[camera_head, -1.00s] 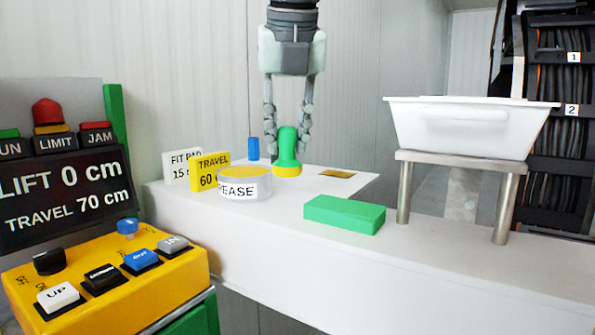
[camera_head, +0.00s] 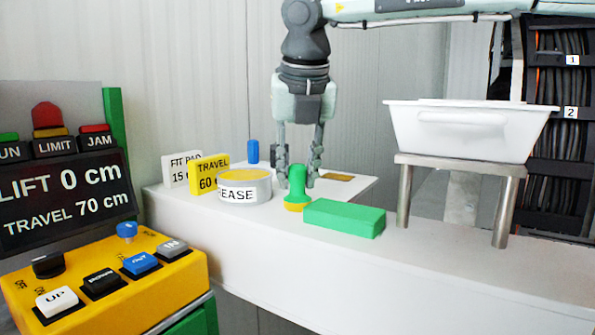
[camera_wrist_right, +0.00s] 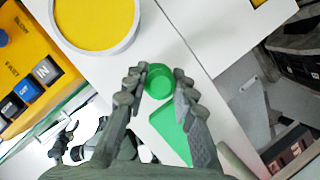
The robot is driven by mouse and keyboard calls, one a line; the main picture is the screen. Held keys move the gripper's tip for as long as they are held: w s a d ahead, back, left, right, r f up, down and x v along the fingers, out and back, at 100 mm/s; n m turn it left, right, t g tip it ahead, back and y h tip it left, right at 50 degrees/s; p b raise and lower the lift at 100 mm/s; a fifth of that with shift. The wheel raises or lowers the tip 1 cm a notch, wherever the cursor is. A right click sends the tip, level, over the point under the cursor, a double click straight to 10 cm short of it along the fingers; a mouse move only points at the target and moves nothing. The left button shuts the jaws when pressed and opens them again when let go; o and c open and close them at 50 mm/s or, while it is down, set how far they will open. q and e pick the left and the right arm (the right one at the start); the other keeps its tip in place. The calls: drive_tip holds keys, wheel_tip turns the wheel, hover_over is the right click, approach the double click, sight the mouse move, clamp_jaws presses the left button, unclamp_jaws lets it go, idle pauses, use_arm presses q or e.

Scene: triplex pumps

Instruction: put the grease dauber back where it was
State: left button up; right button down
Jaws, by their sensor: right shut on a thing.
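The grease dauber (camera_head: 298,183) has a green handle and a yellow pad at its foot. It is upright between the grease tin and a green block, low over the white bench top or on it; I cannot tell if it touches. My right gripper (camera_head: 298,184) points down and is shut on the dauber. In the right wrist view the dauber (camera_wrist_right: 159,80) shows between my fingertips (camera_wrist_right: 156,86). The round grease tin (camera_head: 246,187), with yellow grease, stands left of the dauber. My left gripper is not in view.
The green block (camera_head: 345,217) lies close right of the dauber. A white tub (camera_head: 468,130) sits on a metal-legged stand further right. A blue cylinder (camera_head: 253,152) and two signs (camera_head: 208,174) stand at the back left. A yellow control box (camera_head: 110,275) is front left.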

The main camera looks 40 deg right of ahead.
drive_tip(key=c, duration=1.3)
unclamp_jaws()
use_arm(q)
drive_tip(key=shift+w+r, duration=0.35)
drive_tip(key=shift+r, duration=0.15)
use_arm(e)
drive_tip(key=shift+o, duration=0.2)
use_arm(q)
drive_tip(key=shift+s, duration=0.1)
use_arm(e)
drive_tip(key=shift+r, duration=0.2)
drive_tip(key=shift+s+r, duration=0.1)
drive_tip(key=shift+r, duration=0.25)
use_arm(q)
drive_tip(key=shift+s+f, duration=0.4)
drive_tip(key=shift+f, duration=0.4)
use_arm(e)
drive_tip(key=v, duration=1.1)
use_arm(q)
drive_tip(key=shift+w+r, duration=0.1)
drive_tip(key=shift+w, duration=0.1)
use_arm(e)
drive_tip(key=shift+s+a, duration=0.1)
